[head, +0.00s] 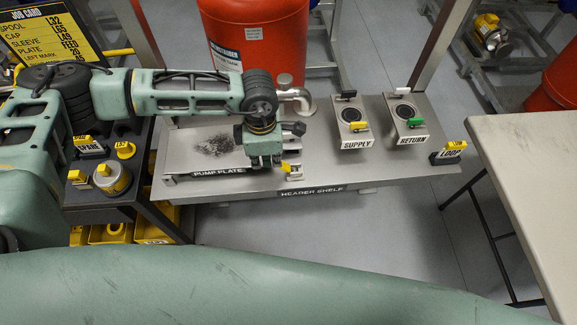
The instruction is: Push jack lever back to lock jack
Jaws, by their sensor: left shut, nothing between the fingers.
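The pump plate (195,158) is a grey slab with a dark speckled patch, lying on the left part of the header shelf (365,172). At its right end is a small silver block (295,174) with a yellow tab (286,167), which looks like the jack and its lever. My left gripper (265,159) points down over the right end of the plate, just left of the yellow tab. It is shut and empty. The gripper partly covers the jack area, so I cannot tell whether it touches the lever. My right gripper is out of view.
The supply valve (352,115) with a yellow handle and the return valve (408,112) with a green handle stand to the right. A loop fitting (449,152) is at the shelf's right end. A red tank (258,40) and pipe elbow (293,92) stand behind.

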